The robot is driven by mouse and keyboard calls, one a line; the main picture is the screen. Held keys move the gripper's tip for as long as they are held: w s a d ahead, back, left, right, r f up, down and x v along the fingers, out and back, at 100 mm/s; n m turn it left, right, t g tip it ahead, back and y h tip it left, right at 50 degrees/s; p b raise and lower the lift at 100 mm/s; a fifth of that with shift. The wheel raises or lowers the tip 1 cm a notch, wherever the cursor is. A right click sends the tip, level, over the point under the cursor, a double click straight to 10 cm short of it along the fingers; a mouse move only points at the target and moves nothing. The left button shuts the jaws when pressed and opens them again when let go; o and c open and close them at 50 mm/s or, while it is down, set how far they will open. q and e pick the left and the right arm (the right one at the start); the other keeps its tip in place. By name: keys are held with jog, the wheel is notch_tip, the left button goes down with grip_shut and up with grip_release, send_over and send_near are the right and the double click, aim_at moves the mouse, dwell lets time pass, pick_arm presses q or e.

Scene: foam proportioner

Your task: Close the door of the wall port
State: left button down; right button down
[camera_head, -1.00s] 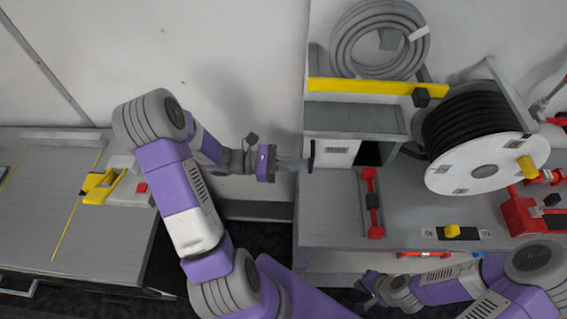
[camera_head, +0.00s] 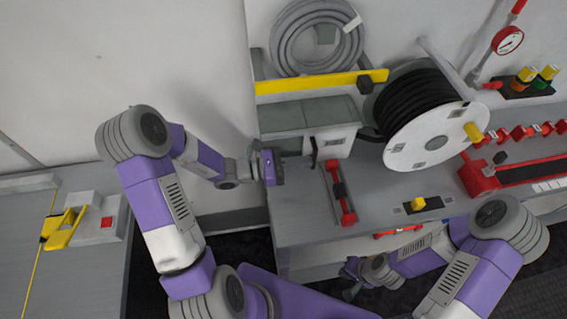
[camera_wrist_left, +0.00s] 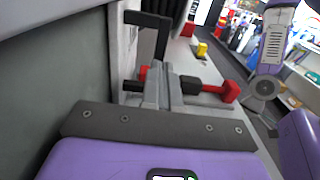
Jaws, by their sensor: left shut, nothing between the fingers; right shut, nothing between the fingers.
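The wall port is a grey box with a white front door (camera_head: 337,143) in the head view, below the yellow bar. The white door spans the front with no dark opening visible beside it. A black bracket handle (camera_head: 314,153) stands at its left end; it also shows in the left wrist view (camera_wrist_left: 160,30). My left gripper (camera_head: 300,147) is shut and empty, its fingertips just left of the handle; whether they touch it I cannot tell. The fingers (camera_wrist_left: 160,85) show in the wrist view. My right gripper (camera_head: 349,287) is shut and empty, low beside the bench front.
A hose reel (camera_head: 437,135) stands right of the port, and a coiled grey hose (camera_head: 312,38) hangs above. A second bench (camera_head: 75,265) is at the left. The wall left of the port is clear.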

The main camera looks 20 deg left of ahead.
pick_arm(q)
jog(key=shift+d+r, duration=0.1)
jog(key=shift+d, duration=0.15)
jog(key=shift+s+a+p, duration=0.1)
jog(key=shift+a+p, duration=0.2)
jog(key=shift+a, duration=0.2)
jog(key=p+v, duration=0.1)
jog(key=v, duration=1.2)
jog(key=shift+a+p, duration=0.2)
jog(key=shift+p, duration=0.15)
jog(key=shift+s, duration=0.1)
